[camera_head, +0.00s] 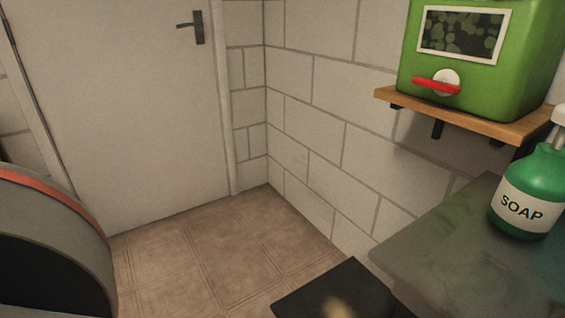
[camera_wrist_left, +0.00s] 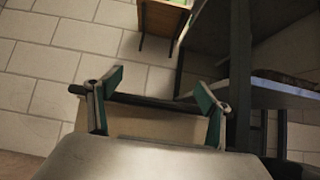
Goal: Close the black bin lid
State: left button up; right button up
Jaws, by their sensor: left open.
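A flat dark panel (camera_head: 345,288), which looks like the black bin lid, shows at the bottom edge of the head view. Its lower part is cut off, and I cannot tell its angle. In the left wrist view my left gripper (camera_wrist_left: 157,80) has its two green-padded fingers spread apart. A dark bar (camera_wrist_left: 160,103) with a tan surface below it shows between the fingers. I cannot tell whether it is part of the bin or whether the fingers touch it. My right gripper is not in view.
A dark counter (camera_head: 440,245) stands at the right with a green soap bottle (camera_head: 527,190). Above it a wooden shelf (camera_head: 480,115) holds a green dispenser (camera_head: 480,55). A white door (camera_head: 120,100) is shut at the back. The tiled floor (camera_head: 210,260) is clear before it.

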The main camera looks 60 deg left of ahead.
pick_arm(q)
jog(key=v, duration=0.7)
jog(key=shift+s+a+f, duration=0.1)
jog(key=shift+s, duration=0.05)
dwell(0.7)
